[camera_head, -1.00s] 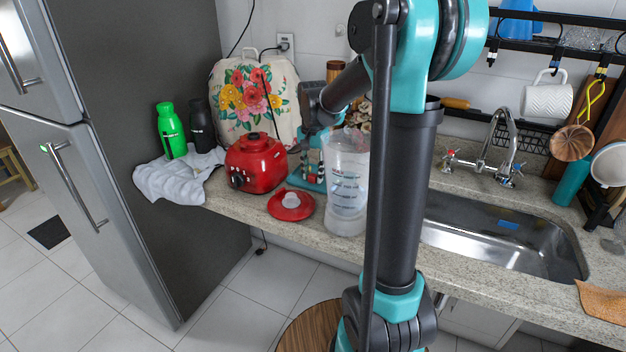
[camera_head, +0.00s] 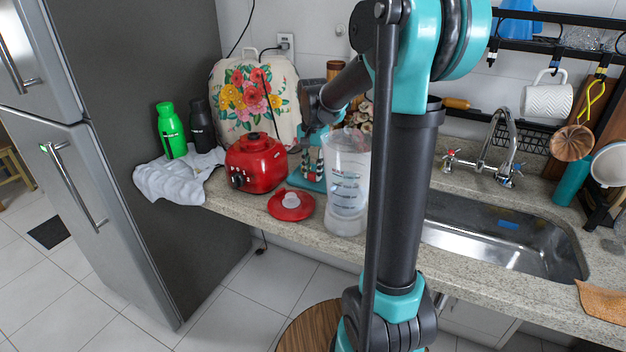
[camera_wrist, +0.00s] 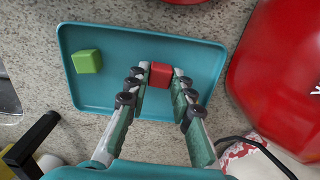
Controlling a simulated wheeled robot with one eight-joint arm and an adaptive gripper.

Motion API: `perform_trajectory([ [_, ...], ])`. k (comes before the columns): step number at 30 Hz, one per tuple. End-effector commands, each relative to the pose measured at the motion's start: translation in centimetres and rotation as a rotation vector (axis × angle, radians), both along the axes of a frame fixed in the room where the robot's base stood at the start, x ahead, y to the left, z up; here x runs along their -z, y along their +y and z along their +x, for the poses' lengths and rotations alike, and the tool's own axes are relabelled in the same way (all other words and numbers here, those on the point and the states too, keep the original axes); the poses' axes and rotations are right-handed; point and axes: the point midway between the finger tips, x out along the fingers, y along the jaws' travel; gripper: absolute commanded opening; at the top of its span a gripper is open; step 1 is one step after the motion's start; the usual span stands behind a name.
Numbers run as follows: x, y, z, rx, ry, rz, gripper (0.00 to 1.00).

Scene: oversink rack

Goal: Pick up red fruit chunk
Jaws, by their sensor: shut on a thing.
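The red fruit chunk (camera_wrist: 160,75) is a small red cube in the wrist view, between the two fingertips of my gripper (camera_wrist: 159,72). The fingers touch it on both sides and are shut on it. It is over the teal tray (camera_wrist: 110,38); I cannot tell whether it still touches the tray. In the head view my gripper (camera_head: 312,165) reaches down to the tray (camera_head: 303,182) behind the blender jar, and the chunk is too hidden to make out there.
A green chunk (camera_wrist: 87,61) lies at the tray's left side. The red blender base (camera_head: 256,165) stands left of my gripper, the clear jar (camera_head: 346,185) close in front at right, and the red lid (camera_head: 291,205) before the tray. The sink (camera_head: 500,235) is further right.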

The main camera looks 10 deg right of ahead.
Motion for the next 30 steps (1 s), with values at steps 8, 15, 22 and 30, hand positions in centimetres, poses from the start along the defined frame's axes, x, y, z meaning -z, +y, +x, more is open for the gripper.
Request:
perform_trajectory([
  [8,-1.5,0.0,0.0,0.000,0.000,0.000,0.13],
  [15,-2.8,0.0,0.0,0.000,0.000,0.000,0.13],
  [22,-4.1,0.0,0.0,0.000,0.000,0.000,0.13],
  [30,-5.6,0.0,0.0,0.000,0.000,0.000,0.13],
])
